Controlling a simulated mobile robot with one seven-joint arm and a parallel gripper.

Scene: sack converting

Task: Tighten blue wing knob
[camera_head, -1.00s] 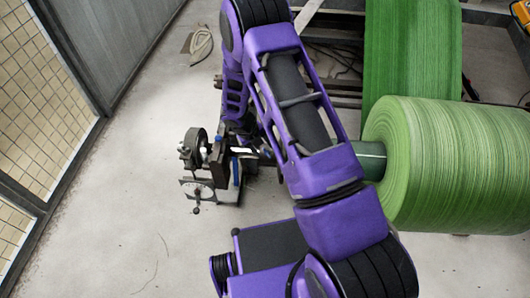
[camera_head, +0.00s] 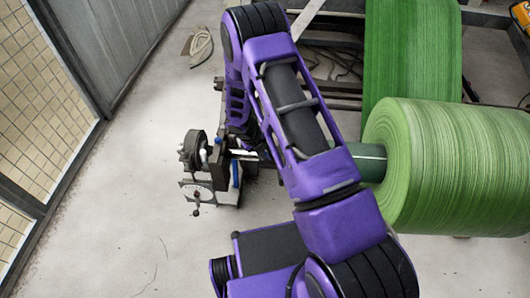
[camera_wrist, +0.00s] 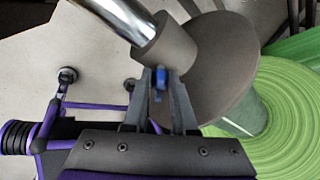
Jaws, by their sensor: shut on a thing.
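The blue wing knob (camera_wrist: 160,79) shows in the wrist view on a grey-brown collar (camera_wrist: 168,45) around a shiny metal shaft (camera_wrist: 108,14). My gripper (camera_wrist: 160,85) has its two fingers on either side of the knob and is shut on it. The fingers hide part of the knob. In the head view my purple arm covers the gripper and the knob, so neither can be made out there.
A large green woven roll (camera_head: 445,165) sits on a core (camera_head: 370,162) to the right of my arm. A bracket assembly with a dark wheel (camera_head: 193,149) stands left of it. A mesh partition (camera_head: 40,110) is far left. Floor between is clear.

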